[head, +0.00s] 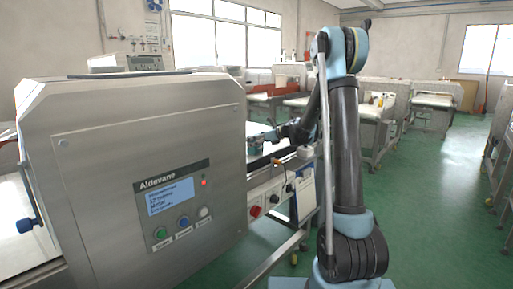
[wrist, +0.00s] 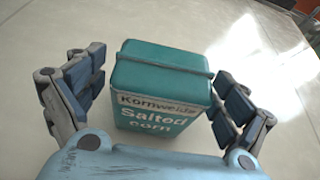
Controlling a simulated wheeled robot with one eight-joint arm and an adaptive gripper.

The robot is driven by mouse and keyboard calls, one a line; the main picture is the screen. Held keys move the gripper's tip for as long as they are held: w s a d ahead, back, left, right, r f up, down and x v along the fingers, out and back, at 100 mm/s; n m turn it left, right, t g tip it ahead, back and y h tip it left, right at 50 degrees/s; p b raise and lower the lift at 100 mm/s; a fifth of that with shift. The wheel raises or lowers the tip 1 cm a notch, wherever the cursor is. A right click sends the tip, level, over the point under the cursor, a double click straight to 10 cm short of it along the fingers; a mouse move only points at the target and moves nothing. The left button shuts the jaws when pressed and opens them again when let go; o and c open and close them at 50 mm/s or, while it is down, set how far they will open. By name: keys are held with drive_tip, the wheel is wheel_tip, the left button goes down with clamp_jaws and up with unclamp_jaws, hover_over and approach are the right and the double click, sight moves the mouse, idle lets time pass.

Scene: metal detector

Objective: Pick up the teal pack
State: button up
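The teal pack (wrist: 162,88) stands on a pale flat surface in the wrist view, with a label reading "Kornweide Salted corn". My gripper (wrist: 158,95) is open around it, one finger on the left and one on the right. A gap shows between the left finger and the pack; the right finger is close to the pack's side, and contact cannot be made out. In the head view my gripper (head: 270,137) is low over the conveyor beyond the metal detector, with the pack too small to tell clearly.
The metal detector (head: 150,170), a large steel housing with a screen and buttons, stands at left, near the arm. The pale conveyor surface (wrist: 40,25) is bare around the pack. Control boxes (head: 268,195) hang on the conveyor's side. Green floor (head: 440,200) is open at right.

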drive_tip(key=c, duration=1.2)
drive_tip(key=shift+o, duration=0.2)
